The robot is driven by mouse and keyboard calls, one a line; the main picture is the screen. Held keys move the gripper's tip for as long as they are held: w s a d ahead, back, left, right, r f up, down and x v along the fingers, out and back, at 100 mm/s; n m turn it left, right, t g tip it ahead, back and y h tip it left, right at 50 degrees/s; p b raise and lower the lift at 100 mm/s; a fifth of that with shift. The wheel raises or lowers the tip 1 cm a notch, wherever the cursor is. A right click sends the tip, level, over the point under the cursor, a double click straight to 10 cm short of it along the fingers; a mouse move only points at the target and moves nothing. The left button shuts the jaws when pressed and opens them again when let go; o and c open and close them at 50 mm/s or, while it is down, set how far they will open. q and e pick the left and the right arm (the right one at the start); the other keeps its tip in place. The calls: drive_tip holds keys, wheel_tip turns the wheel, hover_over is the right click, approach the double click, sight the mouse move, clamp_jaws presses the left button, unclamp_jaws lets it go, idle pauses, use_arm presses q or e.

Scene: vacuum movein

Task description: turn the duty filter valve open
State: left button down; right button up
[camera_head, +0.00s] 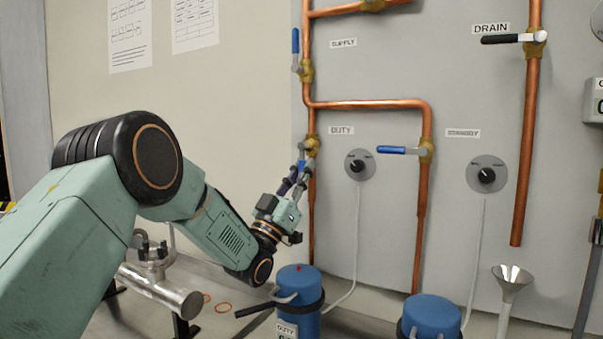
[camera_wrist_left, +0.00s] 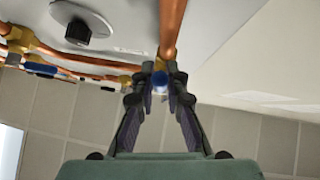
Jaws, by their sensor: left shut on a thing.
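The duty filter valve (camera_head: 312,146) is a brass valve on the vertical copper pipe beside the DUTY label (camera_head: 341,130). Its lever has a blue grip (camera_wrist_left: 160,80), which shows between my fingertips in the left wrist view. My left gripper (camera_head: 300,168) is shut on this lever just below and left of the valve body. The fingers hide most of the lever, so its exact angle is hard to tell. In the left wrist view my left gripper (camera_wrist_left: 160,88) has its fingers converging on the blue grip, in front of the copper pipe (camera_wrist_left: 171,28). My right gripper is not in view.
The supply valve's blue lever (camera_head: 295,41) points up above. The standby valve's blue lever (camera_head: 397,150) lies level to the right. A round dial (camera_head: 359,165) sits between. The blue duty canister (camera_head: 300,284) stands below my gripper.

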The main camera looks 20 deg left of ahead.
use_arm(q)
drive_tip(key=shift+d+f, duration=0.1)
drive_tip(key=shift+f, duration=0.25)
drive_tip(key=c, duration=1.7)
unclamp_jaws()
drive_tip(key=shift+c, duration=0.2)
drive_tip(key=o, duration=0.4)
drive_tip(key=shift+r, duration=0.2)
drive_tip(key=s+a+f, duration=0.1)
drive_tip(key=s+a, duration=0.1)
drive_tip(key=s, duration=0.5)
drive_tip(key=s+a+f, duration=0.1)
drive_tip(key=s, duration=0.5)
drive_tip(key=shift+s+a, duration=0.35)
